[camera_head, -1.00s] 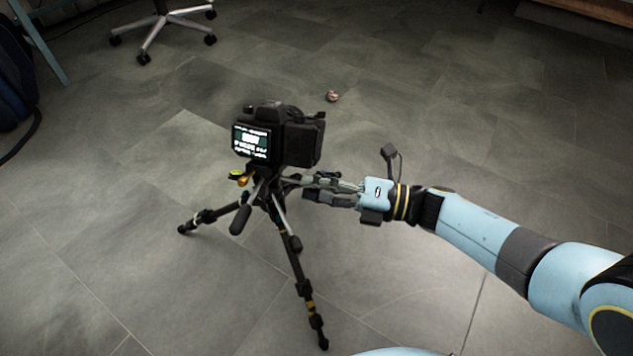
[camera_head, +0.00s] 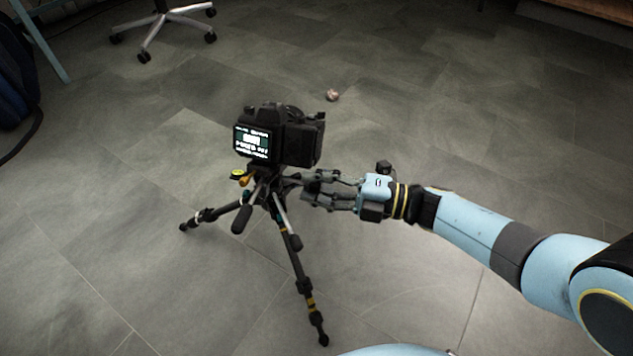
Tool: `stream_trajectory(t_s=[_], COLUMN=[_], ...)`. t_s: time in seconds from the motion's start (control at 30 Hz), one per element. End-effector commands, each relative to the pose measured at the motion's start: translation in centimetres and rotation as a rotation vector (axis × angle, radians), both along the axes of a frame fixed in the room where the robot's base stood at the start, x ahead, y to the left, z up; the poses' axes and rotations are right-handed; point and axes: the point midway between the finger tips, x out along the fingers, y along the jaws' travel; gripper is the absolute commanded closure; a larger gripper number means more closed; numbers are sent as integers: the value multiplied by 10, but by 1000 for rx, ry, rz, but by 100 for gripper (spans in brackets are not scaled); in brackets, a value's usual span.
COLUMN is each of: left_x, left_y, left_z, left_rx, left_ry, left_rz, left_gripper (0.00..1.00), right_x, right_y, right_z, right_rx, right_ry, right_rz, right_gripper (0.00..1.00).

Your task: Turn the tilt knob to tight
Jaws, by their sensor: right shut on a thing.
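A black camera (camera_head: 300,142) with a lit screen sits on top of a small black tripod (camera_head: 290,243) that stands on the floor. My right gripper (camera_head: 302,190) reaches in from the right, level with the tripod head just below the camera. Its fingers are shut on the tilt knob at the right side of the head. The knob itself is hidden between the fingertips, so its setting cannot be read. A dark pan handle (camera_head: 241,219) slants down at the head's front left. My left gripper is not in view.
The tripod's legs spread over grey floor tiles. An orange lever (camera_head: 244,181) and a yellow-green bubble level (camera_head: 237,174) show under the camera. A small round object (camera_head: 332,95) lies behind. A chair base (camera_head: 163,25) stands at the back left.

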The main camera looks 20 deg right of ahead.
Motion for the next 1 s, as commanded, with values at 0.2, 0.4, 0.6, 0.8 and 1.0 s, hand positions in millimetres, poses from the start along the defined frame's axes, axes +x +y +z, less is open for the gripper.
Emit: stream_trajectory(t_s=[0.2,0.4,0.6,0.8,1.0], left_x=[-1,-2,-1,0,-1], left_y=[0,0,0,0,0], left_z=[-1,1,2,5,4], left_rx=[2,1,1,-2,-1], left_ry=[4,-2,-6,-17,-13], left_rz=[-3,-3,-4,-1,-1], left_gripper=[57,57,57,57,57], right_x=[-1,-1,-1,-4,-24], right_y=[0,0,0,-5,-35], right_z=[-2,-2,-1,-1,-2], right_rx=[0,0,1,-1,-4], right_ry=[6,6,3,3,6], right_rz=[0,0,0,0,1], right_gripper=[100,73,66,66,66])
